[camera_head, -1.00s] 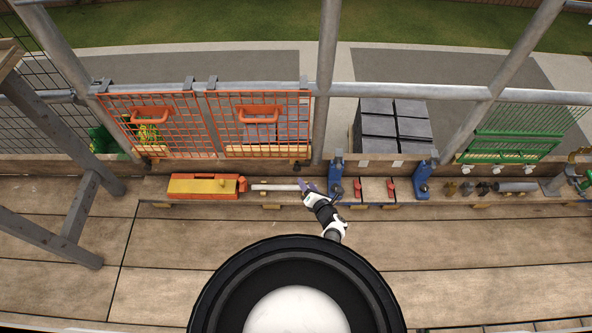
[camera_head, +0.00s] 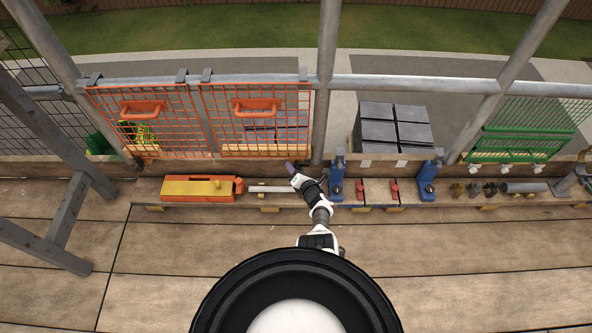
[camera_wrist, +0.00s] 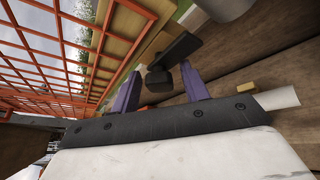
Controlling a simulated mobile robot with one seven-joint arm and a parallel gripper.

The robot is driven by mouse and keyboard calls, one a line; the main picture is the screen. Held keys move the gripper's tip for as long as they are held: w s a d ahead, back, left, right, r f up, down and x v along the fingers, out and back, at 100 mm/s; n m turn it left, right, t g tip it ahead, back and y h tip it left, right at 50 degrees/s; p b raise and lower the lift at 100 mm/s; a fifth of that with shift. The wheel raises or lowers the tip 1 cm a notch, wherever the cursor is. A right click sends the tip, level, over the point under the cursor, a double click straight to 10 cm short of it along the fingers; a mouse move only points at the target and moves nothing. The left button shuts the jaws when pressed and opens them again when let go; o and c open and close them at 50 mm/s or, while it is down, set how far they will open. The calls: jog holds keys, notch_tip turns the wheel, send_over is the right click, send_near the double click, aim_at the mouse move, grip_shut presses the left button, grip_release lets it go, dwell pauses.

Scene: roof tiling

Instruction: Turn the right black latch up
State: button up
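The right black latch (camera_wrist: 178,50) shows in the wrist view as a dark flat lever with a block-like knob, below the orange mesh gate (camera_wrist: 50,50). My gripper (camera_wrist: 161,75) has its two purple fingers apart, one on each side of the knob. I cannot tell whether either finger touches it. In the head view my gripper (camera_head: 290,167) is at the lower right corner of the right orange gate (camera_head: 262,125). The latch is too small and covered to make out there.
A narrow plank shelf holds an orange and yellow tool (camera_head: 200,188), a pale tube (camera_head: 270,189), blue clamps (camera_head: 337,180) and red pieces (camera_head: 360,190). A grey post (camera_head: 326,80) stands just right of the gate. The deck in front is mostly clear.

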jog(key=c, duration=0.8)
jog(key=shift+c, duration=0.2)
jog(key=shift+r+n, duration=0.15)
jog(key=shift+n, duration=0.15)
jog(key=shift+n+g+h+p, duration=0.3)
jog(key=shift+n+h+p, duration=0.5)
jog(key=shift+n, duration=0.1)
jog(key=n+h, duration=0.3)
jog(key=shift+w, duration=0.1)
jog(key=shift+n+g+h, duration=0.3)
jog(key=shift+n+h, duration=0.9)
jog(key=shift+n, duration=0.1)
jog(key=shift+w+n+h+b, duration=0.1)
jog(key=shift+n+h+b, duration=0.65)
jog(key=shift+n+h, duration=0.75)
